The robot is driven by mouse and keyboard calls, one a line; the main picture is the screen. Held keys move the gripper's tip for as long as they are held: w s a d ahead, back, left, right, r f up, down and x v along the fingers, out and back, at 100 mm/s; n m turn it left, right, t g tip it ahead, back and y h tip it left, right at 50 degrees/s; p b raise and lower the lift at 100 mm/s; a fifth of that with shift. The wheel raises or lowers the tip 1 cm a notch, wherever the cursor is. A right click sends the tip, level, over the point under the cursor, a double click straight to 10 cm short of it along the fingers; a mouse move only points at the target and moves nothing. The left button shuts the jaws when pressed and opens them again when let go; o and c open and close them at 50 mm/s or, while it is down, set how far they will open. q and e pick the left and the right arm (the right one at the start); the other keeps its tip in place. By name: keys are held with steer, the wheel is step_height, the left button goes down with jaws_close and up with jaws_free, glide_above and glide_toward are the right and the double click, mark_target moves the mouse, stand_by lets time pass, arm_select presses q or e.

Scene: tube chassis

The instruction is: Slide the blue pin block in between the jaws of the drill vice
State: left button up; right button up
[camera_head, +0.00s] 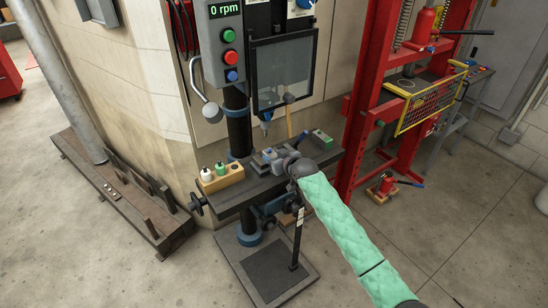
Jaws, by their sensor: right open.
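The drill vice (262,161) is a small grey-blue fixture on the drill press table, below the chuck. My right arm, in a green sleeve, comes in from the lower right. Its dark gripper (287,161) is at the right side of the vice, low over the table. The gripper is open; its fingers are small and partly hidden by the wrist. I cannot clearly tell the blue pin block from the vice and gripper, nor whether it is between the jaws. My left gripper is not in view.
A wooden holder (222,180) with small bottles stands on the table's left end. The drill chuck (266,117) and clear guard (282,75) hang above. A red press frame (362,105) stands to the right.

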steer(key=shift+o, duration=0.3)
steer(key=s+f, duration=0.1)
steer(key=s+f+b, duration=0.1)
steer(key=f, duration=0.1)
steer(key=shift+d, duration=0.4)
steer(key=s+d+r, duration=0.1)
steer(key=s+d+r+b, duration=0.1)
steer(key=r, duration=0.1)
steer(key=s+d+r, duration=0.1)
steer(key=s+r, duration=0.1)
steer(key=shift+s+d, duration=0.1)
steer(key=shift+d, duration=0.25)
steer(key=shift+a+r, duration=0.15)
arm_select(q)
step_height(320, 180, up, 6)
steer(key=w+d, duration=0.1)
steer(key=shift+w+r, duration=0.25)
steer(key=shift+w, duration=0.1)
arm_select(e)
steer(key=shift+r, duration=0.2)
